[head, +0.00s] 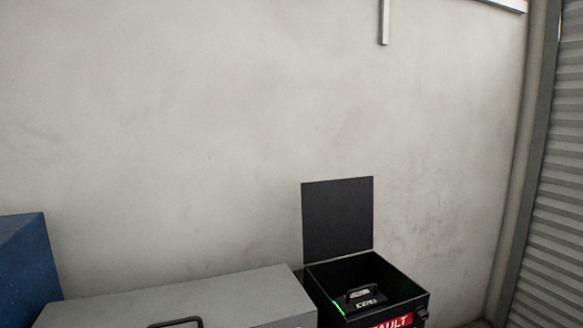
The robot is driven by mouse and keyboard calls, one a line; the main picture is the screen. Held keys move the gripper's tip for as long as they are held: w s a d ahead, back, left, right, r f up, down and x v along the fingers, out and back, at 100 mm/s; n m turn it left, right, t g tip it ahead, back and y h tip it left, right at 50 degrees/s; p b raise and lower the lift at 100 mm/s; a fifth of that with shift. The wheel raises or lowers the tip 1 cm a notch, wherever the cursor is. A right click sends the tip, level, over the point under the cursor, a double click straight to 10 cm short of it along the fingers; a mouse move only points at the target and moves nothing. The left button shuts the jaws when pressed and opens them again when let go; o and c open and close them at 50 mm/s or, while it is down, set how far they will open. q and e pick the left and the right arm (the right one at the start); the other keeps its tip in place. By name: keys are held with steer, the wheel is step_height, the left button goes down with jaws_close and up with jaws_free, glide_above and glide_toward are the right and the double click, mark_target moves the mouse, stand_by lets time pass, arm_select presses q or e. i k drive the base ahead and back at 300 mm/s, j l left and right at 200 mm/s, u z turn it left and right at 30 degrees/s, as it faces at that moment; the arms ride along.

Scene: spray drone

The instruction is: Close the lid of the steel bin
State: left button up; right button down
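A black bin (411,285) stands at the lower right of the head view, with a red label (393,322) reading "FAULT" on its front. Its flat black lid (338,217) stands open, upright at the back edge near the wall. Inside lies a black block with a handle (366,296) and white marks. A green glow shows at the bin's left inner side. A grey box (215,295) beside it on the left has a flat closed top and a dark handle (176,323). Which of the two is the steel bin I cannot tell for certain. Neither gripper is in view.
A blue box (24,262) stands at the far left. A bare pale wall (200,130) rises behind everything. A grey ribbed shutter (556,215) is at the right. The space above the boxes is free. The floor is mostly out of view.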

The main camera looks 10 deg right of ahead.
mark_target(338, 215)
steer(key=i+l+u, duration=0.15)
steer(key=l+u, duration=0.2)
steer(key=l, duration=0.15)
steer(key=l+u, duration=0.3)
steer(key=l, duration=0.2)
steer(key=l+u, duration=0.1)
steer(key=l, duration=0.45)
steer(key=i+l, duration=0.1)
steer(key=l, duration=0.45)
steer(key=u, duration=0.05)
